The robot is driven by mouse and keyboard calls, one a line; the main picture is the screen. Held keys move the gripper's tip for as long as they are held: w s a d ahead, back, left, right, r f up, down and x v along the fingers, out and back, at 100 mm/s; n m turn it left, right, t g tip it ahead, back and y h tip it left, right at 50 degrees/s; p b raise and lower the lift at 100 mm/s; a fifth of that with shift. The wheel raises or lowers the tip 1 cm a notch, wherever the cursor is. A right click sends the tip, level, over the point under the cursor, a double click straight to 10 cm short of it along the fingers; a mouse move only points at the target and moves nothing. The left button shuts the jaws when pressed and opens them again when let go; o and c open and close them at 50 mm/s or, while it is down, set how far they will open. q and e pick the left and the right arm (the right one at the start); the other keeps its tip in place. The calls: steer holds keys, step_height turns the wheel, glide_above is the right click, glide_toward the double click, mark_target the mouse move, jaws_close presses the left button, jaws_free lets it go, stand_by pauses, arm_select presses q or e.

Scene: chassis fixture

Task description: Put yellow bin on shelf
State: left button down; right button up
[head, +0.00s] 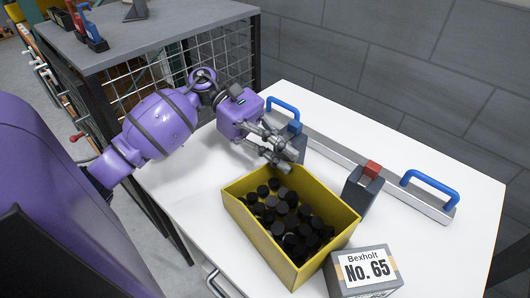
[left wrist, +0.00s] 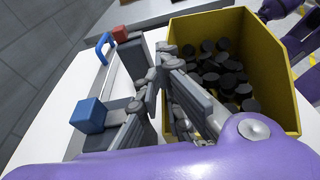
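The yellow bin (head: 259,238) stands on the white table, holding several black round pieces. It also shows in the left wrist view (left wrist: 275,62). My left gripper (head: 290,152) is just beyond the bin's far corner, close to its rim. Its fingers look spread apart, with nothing seen held between them. In the left wrist view the fingers (left wrist: 165,80) are in front of the bin's near wall; I cannot tell whether they touch it. No shelf is clearly identifiable. My right gripper is not in view.
The white table (head: 450,250) has a rail with blue handles (head: 432,188) and a dark block with a red top (head: 363,187) behind the bin. A grey box labelled No. 65 (head: 365,270) stands beside the bin. A grey-topped mesh rack (head: 150,32) is at upper left.

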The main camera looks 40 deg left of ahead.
mark_target(301, 184)
arm_select(q)
steer(key=f, duration=0.3)
steer(key=shift+s+f+y, duration=0.15)
steer(key=shift+s+y, duration=0.15)
steer(key=shift+s, duration=0.1)
steer(key=shift+w+r, duration=0.1)
steer(key=shift+r, duration=0.7)
steer(key=shift+w+d+r, duration=0.1)
steer(key=shift+d+r, duration=0.05)
steer(key=shift+r, duration=0.75)
steer(key=s+d+r, duration=0.1)
steer(key=s+r, duration=0.9)
steer(key=s, duration=0.3)
steer(key=shift+s+b, duration=0.3)
steer(key=shift+b, duration=0.05)
steer(key=c, duration=0.5)
jaws_free()
